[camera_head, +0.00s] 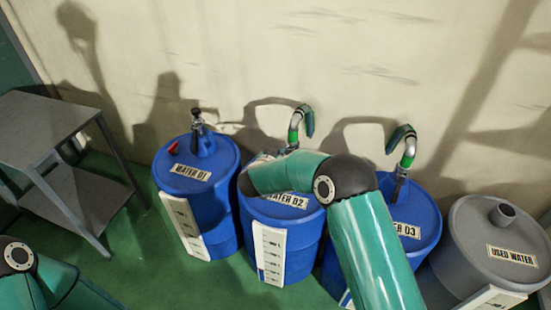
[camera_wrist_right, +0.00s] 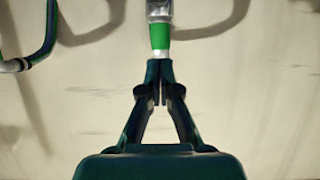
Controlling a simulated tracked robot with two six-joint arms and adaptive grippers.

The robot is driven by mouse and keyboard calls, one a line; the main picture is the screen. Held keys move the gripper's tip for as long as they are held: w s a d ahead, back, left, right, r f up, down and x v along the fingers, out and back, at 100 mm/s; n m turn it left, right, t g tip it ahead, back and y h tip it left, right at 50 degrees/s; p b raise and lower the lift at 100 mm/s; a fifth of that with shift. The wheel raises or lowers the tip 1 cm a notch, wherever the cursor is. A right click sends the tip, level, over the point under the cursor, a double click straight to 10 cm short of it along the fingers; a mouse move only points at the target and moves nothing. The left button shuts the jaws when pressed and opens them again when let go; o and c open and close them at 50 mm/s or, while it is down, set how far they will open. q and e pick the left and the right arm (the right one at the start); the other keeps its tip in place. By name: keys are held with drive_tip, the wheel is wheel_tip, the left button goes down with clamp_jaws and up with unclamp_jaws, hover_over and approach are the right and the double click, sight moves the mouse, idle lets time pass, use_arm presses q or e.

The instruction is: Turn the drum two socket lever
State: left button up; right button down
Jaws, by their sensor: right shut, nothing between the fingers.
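Drum two (camera_head: 283,235) is a blue drum labelled WATER 02. Its hose socket rises from the lid, with a green-banded hose (camera_head: 295,129) curving over at the top. My right arm lies across the lid and hides much of it; I cannot make out the socket lever. In the right wrist view my right gripper (camera_wrist_right: 160,83) is shut and empty. Its fingertips point at the lower end of a pipe with a bright green band (camera_wrist_right: 160,36); whether they touch it I cannot tell. My left gripper is out of view.
Blue drum WATER 01 (camera_head: 212,210) has a red lever (camera_head: 174,148) on its lid. Blue drum WATER 03 (camera_head: 425,219) has another hose (camera_head: 409,149). A grey USED WATER drum (camera_head: 470,237) stands right. A grey table (camera_head: 40,125) is left. The wall is close behind.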

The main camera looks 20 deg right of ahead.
drive_tip(key=x, duration=0.3)
drive_tip(key=shift+w+d+f, duration=0.2)
drive_tip(key=shift+w+d, duration=0.05)
wheel_tip(320, 180, down, 2)
drive_tip(key=shift+f, duration=0.2)
drive_tip(key=shift+s+a+f, duration=0.1)
drive_tip(key=shift+a+f, duration=0.05)
drive_tip(key=shift+f, duration=0.7)
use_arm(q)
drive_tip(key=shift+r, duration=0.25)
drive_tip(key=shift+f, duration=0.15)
